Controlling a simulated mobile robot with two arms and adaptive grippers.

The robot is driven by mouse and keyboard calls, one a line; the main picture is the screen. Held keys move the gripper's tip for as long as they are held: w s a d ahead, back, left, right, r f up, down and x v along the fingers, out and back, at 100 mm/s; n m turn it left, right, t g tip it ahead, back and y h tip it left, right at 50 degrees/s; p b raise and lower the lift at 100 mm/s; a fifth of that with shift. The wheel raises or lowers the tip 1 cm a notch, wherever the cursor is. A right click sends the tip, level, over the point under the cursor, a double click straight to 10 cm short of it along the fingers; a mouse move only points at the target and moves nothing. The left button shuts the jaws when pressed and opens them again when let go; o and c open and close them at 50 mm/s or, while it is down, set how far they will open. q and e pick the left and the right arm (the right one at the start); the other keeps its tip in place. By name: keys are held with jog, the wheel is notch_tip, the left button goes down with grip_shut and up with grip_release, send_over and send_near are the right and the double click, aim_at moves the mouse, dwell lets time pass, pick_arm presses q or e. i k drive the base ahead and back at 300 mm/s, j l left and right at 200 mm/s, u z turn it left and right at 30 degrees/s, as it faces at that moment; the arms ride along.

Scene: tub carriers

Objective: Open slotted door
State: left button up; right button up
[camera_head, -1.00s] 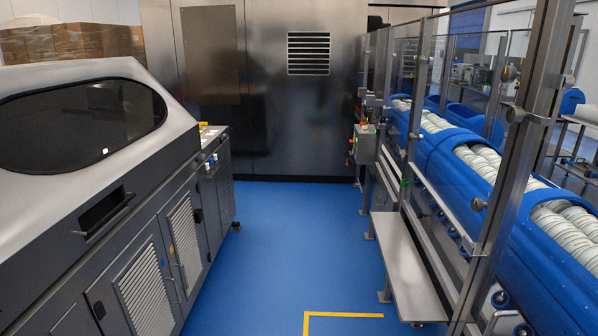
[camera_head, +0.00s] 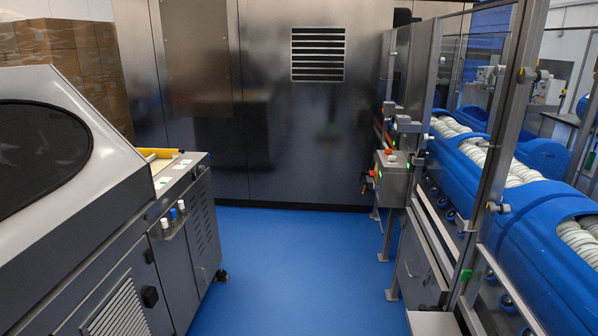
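A dark grey machine stands on the left with slotted doors in its side. One door with a light slotted panel (camera_head: 118,312) is cut off by the bottom edge of the picture. A dark cabinet door with fine slots (camera_head: 205,232) is at the machine's far end and looks shut. A black latch (camera_head: 150,297) sits beside the light slotted panel. I cannot tell which slotted door the task means. Neither of my grippers is in view.
Blue floor (camera_head: 285,265) is clear between the machine and the conveyor line. A steel wall with a slotted vent (camera_head: 318,54) closes the far end. A control box (camera_head: 392,180) and blue tub carriers (camera_head: 515,195) are on the right. Cardboard boxes (camera_head: 65,55) stand behind the machine.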

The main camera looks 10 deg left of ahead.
aim_at(201, 229)
jog(key=i, duration=2)
